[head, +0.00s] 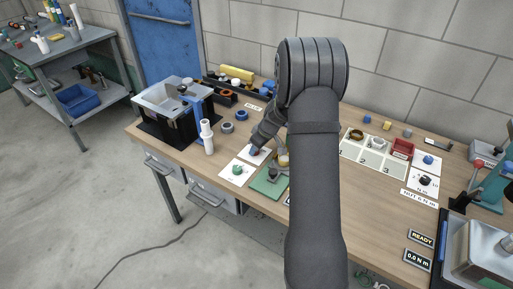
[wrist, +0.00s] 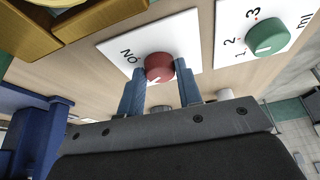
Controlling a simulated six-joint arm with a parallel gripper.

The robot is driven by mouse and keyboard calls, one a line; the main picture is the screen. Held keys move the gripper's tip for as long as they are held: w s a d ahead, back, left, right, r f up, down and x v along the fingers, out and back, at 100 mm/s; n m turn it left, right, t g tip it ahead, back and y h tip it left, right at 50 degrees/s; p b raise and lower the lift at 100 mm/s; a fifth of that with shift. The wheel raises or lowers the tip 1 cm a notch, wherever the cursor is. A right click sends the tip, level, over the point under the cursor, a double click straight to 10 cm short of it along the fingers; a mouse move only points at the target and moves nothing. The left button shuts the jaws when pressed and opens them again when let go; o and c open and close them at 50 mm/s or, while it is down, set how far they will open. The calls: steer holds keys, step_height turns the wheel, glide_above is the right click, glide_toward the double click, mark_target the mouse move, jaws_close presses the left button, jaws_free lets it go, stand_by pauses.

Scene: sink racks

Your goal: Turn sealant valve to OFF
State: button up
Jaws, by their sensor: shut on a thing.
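The sealant valve is a red knob (wrist: 159,66) with a white pointer mark, on a white plate (wrist: 125,47) in the wrist view. The word ON shows upside down to the left of the knob; no OFF lettering is visible. My gripper (wrist: 157,73) has one blue finger on each side of the knob and is shut on it. In the head view my gripper (head: 256,148) is over the white plate (head: 264,158), and the arm hides most of the knob.
A green dial (head: 237,169) on a numbered white card stands close by; it also shows in the wrist view (wrist: 268,36). A white bottle (head: 208,138), grey rings and a green board (head: 268,185) are near. A sectioned white tray (head: 372,160) lies right of the arm.

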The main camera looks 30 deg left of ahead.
steer(key=shift+w+n+g, duration=0.1)
steer(key=shift+n+g, duration=0.3)
steer(key=shift+n, duration=0.7)
steer(key=o, duration=1)
steer(key=v, duration=1.2)
steer(key=shift+w, duration=0.1)
